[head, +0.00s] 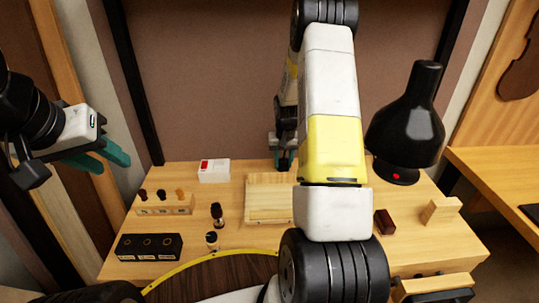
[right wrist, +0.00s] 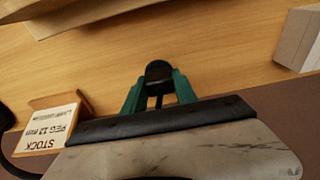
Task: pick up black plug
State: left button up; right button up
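A black plug (right wrist: 158,72) with a rounded dark head and a thin stem shows in the right wrist view. It sits between the teal fingertips of my right gripper (right wrist: 160,84), which meet the head on both sides. In the head view my right gripper (head: 284,158) is low at the back edge of the table, partly hidden by my own arm, and the plug cannot be made out there. My left gripper (head: 108,158) is open and empty at the upper left, beyond the table's left edge.
The wooden table (head: 225,185) holds a white box with red (head: 213,170), a peg block (head: 165,204), a black block (head: 149,247), a wooden board (head: 268,200) and a black lamp (head: 405,130). A label card (right wrist: 52,128) stands near my right gripper.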

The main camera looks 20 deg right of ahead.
aim_at(283, 160)
grip_shut()
notch_tip(283, 160, up, 10)
dwell(0.3)
jog(key=shift+a, duration=0.1)
dwell(0.7)
